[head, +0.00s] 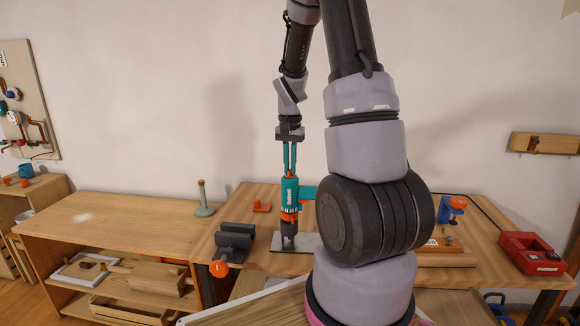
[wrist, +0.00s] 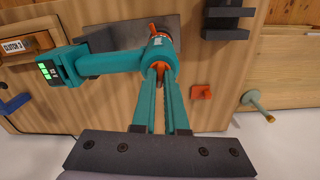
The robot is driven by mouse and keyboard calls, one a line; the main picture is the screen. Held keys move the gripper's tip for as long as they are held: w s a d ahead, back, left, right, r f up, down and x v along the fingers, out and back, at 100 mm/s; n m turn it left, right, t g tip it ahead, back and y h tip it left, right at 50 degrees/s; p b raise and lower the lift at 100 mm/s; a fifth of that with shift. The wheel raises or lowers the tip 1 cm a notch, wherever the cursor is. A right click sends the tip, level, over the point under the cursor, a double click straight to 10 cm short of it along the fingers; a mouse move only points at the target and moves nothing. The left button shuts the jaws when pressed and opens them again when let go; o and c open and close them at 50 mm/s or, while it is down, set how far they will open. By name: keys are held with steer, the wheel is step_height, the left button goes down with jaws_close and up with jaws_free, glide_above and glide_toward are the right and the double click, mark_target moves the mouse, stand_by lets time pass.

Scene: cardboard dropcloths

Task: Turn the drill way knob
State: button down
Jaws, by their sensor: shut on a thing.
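The drill (head: 290,193) stands upright, chuck down, over a grey metal plate (head: 265,244) on the wooden workbench. It is teal and black with orange parts; its handle points right in the head view. In the wrist view the drill (wrist: 118,63) lies across the upper left, its battery end with a green display at left. My gripper (head: 290,170) comes down on the drill from above. In the wrist view my gripper (wrist: 159,72) has its teal fingers shut on the small orange way knob (wrist: 159,75). The fingertips hide part of the knob.
A dark vise (head: 236,238) with an orange knob sits left of the drill. A green stand (head: 203,205) is on the left table. A red case (head: 531,253) is at the right. My arm hides the bench's middle.

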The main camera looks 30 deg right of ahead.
steer(key=m, duration=0.5)
steer(key=shift+m, duration=0.6)
steer(key=c, duration=0.9)
jaws_free()
steer(key=shift+c, duration=0.2)
steer(key=shift+r, duration=0.1)
step_height(320, 180, up, 11)
